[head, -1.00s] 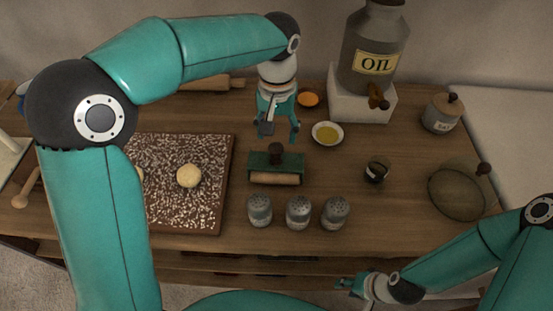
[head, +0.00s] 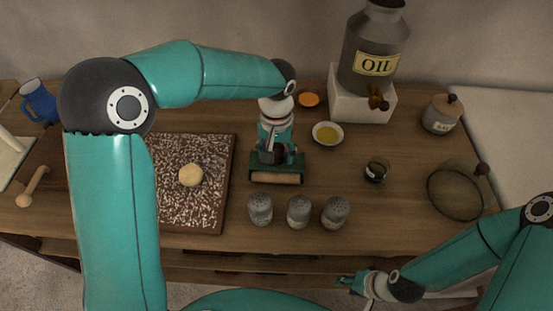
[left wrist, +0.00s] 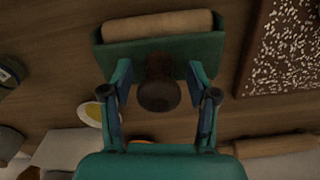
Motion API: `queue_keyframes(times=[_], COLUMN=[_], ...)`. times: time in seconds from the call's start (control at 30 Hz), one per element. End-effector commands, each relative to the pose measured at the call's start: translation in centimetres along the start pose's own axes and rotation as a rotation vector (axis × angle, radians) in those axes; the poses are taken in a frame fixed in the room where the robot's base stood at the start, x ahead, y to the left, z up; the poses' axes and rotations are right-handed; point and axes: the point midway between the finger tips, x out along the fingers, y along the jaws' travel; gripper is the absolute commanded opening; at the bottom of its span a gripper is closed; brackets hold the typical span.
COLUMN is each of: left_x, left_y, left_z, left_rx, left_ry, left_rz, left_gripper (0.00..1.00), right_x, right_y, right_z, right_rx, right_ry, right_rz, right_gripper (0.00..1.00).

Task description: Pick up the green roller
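The green roller has a green frame (head: 300,166), a pale wooden cylinder and a dark knob handle; it stands on the wooden counter right of the floured board. My left gripper (head: 277,153) is directly over it, pointing down. In the left wrist view the fingers of my left gripper (left wrist: 158,80) are apart, one on each side of the knob (left wrist: 158,95), with gaps visible. The roller's frame (left wrist: 160,48) and cylinder (left wrist: 158,25) lie just beyond the fingertips. My right gripper (head: 347,281) is low at the counter's front, away from the roller; its fingers are too small to judge.
Several grey shakers (head: 298,211) stand in front of the roller. The floured board (head: 200,205) with dough (head: 190,175) is to the left. An oil dish (head: 327,133), a small dark jar (head: 376,170) and an oil can (head: 375,45) are to the right and behind.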

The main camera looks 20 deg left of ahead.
Motion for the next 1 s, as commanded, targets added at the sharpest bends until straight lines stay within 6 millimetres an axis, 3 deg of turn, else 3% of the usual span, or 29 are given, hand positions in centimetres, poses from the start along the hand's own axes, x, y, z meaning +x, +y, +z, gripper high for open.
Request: queue_keyframes(times=[0.03, 0.33, 0.77, 1.0], left_x=[0.0, -0.1, -0.7, -3.3], left_y=[0.0, 0.0, 0.0, 0.1], left_z=[0.0, 0.0, -0.1, -0.1], left_rx=[0.0, 0.0, 0.0, 0.0], left_ry=[0.0, 0.0, 0.003, 0.005], left_rz=[0.0, 0.0, 0.0, 0.002], left_gripper=[0.5, 0.0, 0.0, 0.0], right_x=[0.0, 0.0, 0.0, 0.2], right_y=[0.0, 0.0, 0.0, 0.1], right_z=[0.0, 0.0, 0.0, 0.0], right_rx=[0.0, 0.0, 0.0, 0.0], right_ry=[0.0, 0.0, 0.0, 0.0], right_rz=[0.0, 0.0, 0.0, 0.0], right_gripper=[0.4, 0.4, 0.4, 0.4])
